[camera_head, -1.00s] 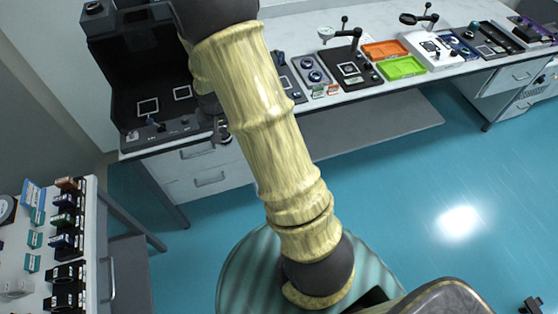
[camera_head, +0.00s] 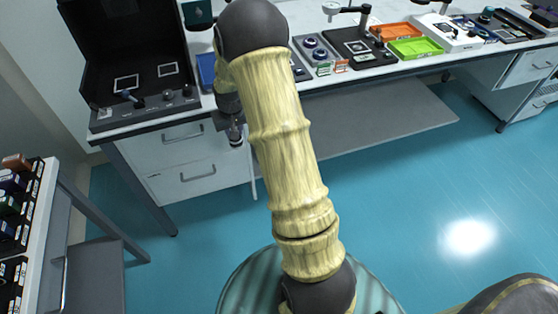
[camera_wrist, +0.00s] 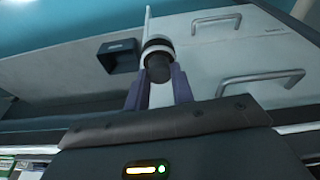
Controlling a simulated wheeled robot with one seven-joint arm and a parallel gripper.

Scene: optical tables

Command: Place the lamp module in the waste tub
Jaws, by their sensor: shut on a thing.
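My gripper (camera_wrist: 158,90) is shut on a dark, short cylinder with a pale band, which I take to be the lamp module (camera_wrist: 158,62). In the head view the lamp module (camera_head: 236,134) hangs below my arm, in front of the workbench's drawers. My arm hides most of the gripper there. No tub can be identified for certain. A small dark box-like thing (camera_wrist: 120,57) lies left of the module in the wrist view, and I cannot tell whether it is the waste tub.
The workbench's drawers (camera_head: 190,165) are close behind the module. A black open housing (camera_head: 125,60) stands on the bench at left. Orange (camera_head: 397,31) and green (camera_head: 416,48) trays lie farther right. A side table (camera_head: 40,215) stands at lower left. The floor (camera_head: 400,190) at right is clear.

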